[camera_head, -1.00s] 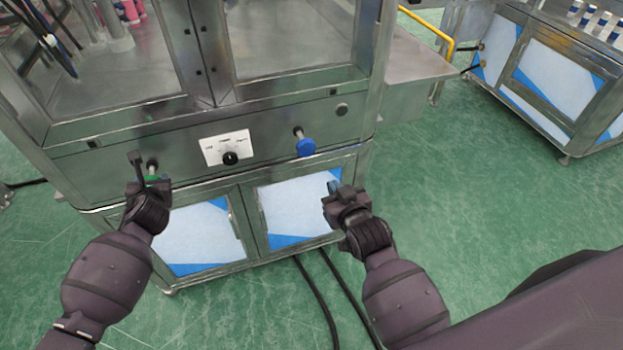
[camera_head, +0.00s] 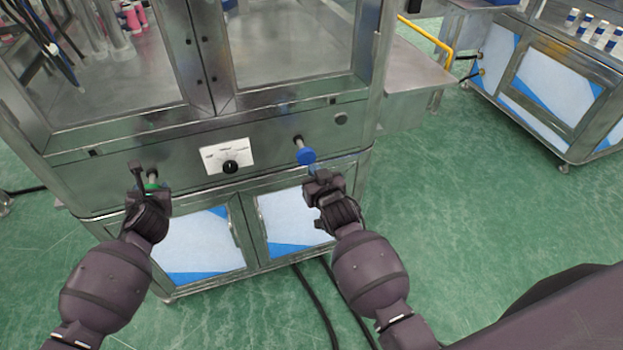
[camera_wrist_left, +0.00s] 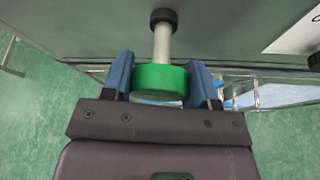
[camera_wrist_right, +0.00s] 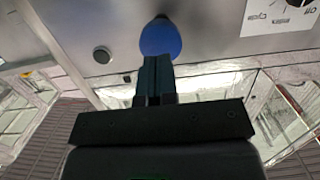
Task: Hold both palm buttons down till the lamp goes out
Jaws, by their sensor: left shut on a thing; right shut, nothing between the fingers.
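The green palm button (camera_wrist_left: 160,82) sits on a metal stem on the machine's front panel; in the head view (camera_head: 152,187) it is mostly hidden by my gripper. My left gripper (camera_wrist_left: 160,78) is shut on it, one blue finger on each side. The blue palm button (camera_head: 306,156) stands out from the panel on its own stem, and it shows in the right wrist view (camera_wrist_right: 160,38). My right gripper (camera_head: 314,174) is shut and empty, its fingertips just below the blue button; whether they touch it I cannot tell. I cannot make out a lit lamp.
A white dial plate (camera_head: 227,158) with a black knob lies between the buttons. A small round dark fitting (camera_head: 341,118) is to the right on the panel. Cabinet doors (camera_head: 294,220) lie below. Another bench (camera_head: 545,90) stands at the right, with green floor between.

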